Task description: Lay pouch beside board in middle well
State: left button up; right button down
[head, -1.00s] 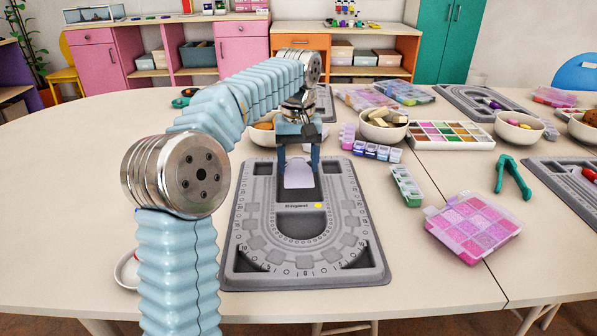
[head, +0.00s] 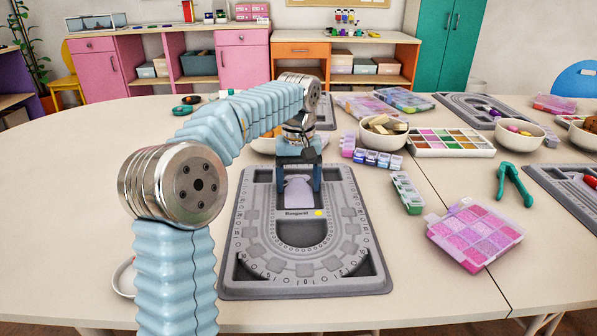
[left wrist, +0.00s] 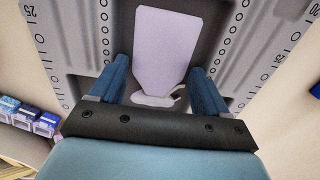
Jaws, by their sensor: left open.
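The pouch (head: 298,191) is pale lilac. It lies in the long upper middle well of the grey bead board (head: 231,268), with its flat end just short of the printed name. In the left wrist view, the pouch (left wrist: 160,48) shows its broad body, narrowed neck and gathered end, the last nearest my gripper. My left gripper (head: 298,189) is open, with one finger on each side of the pouch and space between. In the left wrist view the fingers (left wrist: 157,78) stand apart from its neck. My right gripper is not in view.
A pink bead box (head: 474,234) and a small green-lidded organizer (head: 407,193) are right of the board. A bowl (head: 383,130), a purple-blue organizer (head: 371,156) and a bead tray (head: 451,140) stand behind. Green pliers (head: 514,183) lie at right.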

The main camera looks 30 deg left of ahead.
aim_at(299, 190)
pick_arm(q)
notch_tip(299, 190, up, 12)
jog(key=p, duration=0.2)
dwell(0.6)
